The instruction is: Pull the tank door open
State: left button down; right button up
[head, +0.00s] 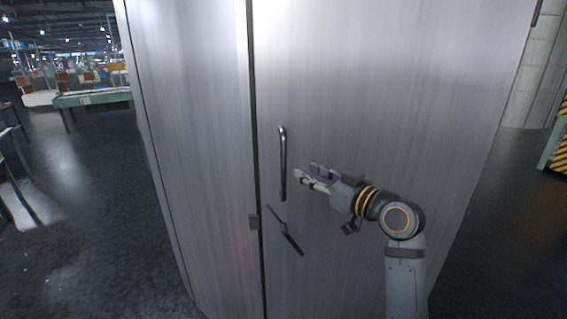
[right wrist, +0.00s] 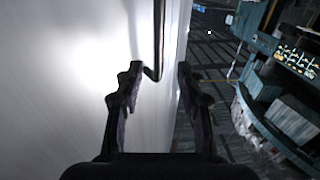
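The tank door (head: 390,80) is a tall brushed-metal panel on the right of a dark vertical seam, and it looks shut. Its handle (head: 283,165) is an upright dark metal bar near that seam. My right gripper (head: 304,171) is open, just right of the handle's lower part. In the right wrist view, the handle (right wrist: 157,45) runs down between the two spread fingers (right wrist: 160,75), its bent lower end near the left fingertip. I cannot tell whether they touch. The door face (right wrist: 60,70) fills the left there. My left gripper is not in view.
Green work tables (head: 92,98) stand far left. A yellow-black striped barrier (head: 560,148) is at the right edge.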

aim_at(285, 161)
jog(key=p+x, duration=0.4)
jog(key=x, duration=0.6)
jog(key=shift+w+a+f, duration=0.1)
jog(key=shift+w, duration=0.2)
grip_shut()
